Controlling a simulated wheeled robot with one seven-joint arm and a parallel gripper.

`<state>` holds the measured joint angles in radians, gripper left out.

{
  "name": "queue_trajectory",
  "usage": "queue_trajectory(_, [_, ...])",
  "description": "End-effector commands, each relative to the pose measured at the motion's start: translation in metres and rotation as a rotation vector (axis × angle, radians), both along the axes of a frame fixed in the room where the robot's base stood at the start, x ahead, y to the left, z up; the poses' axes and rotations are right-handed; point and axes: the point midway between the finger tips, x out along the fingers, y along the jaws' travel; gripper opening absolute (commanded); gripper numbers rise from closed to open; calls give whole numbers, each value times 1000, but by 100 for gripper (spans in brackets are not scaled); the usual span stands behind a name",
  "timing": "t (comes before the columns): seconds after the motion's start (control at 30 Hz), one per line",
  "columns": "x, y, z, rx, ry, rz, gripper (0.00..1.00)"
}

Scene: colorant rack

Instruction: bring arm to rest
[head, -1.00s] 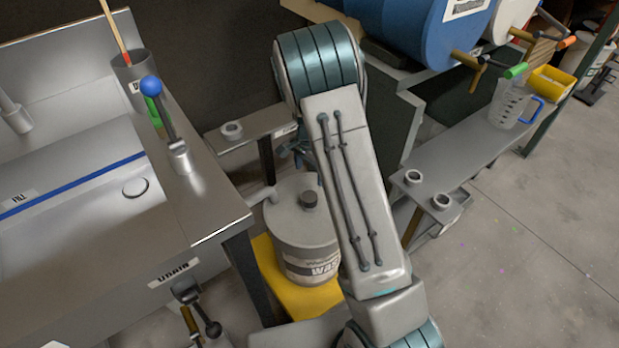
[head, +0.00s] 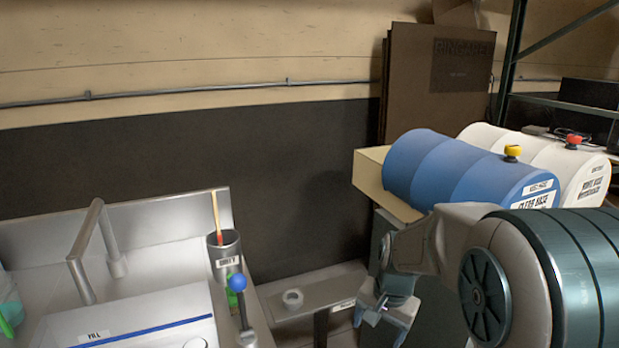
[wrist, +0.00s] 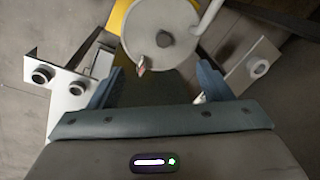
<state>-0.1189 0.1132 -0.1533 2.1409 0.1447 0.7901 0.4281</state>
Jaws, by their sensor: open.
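My gripper (head: 384,312) hangs at the end of my folded arm, at the lower right of the head view, left of my large elbow joint. Its fingers point down and are apart, with nothing between them. In the wrist view my gripper (wrist: 160,82) shows two blue-grey fingers spread wide. Beyond them and lower down is a white waste can (wrist: 150,30) with a dark cap, apart from the fingers.
A blue drum (head: 440,170) and a white drum (head: 560,165) lie on a stand behind my arm. A narrow shelf with a ring holder (head: 292,299) is left of my gripper.

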Motion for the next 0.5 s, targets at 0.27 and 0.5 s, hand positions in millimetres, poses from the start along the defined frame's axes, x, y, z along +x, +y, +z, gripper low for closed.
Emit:
queue_trajectory(0.27, [-73, -1, 95, -45, -84, 233, 72])
queue_trajectory(0.5, [-131, -4, 142, -122, -139, 419, 72])
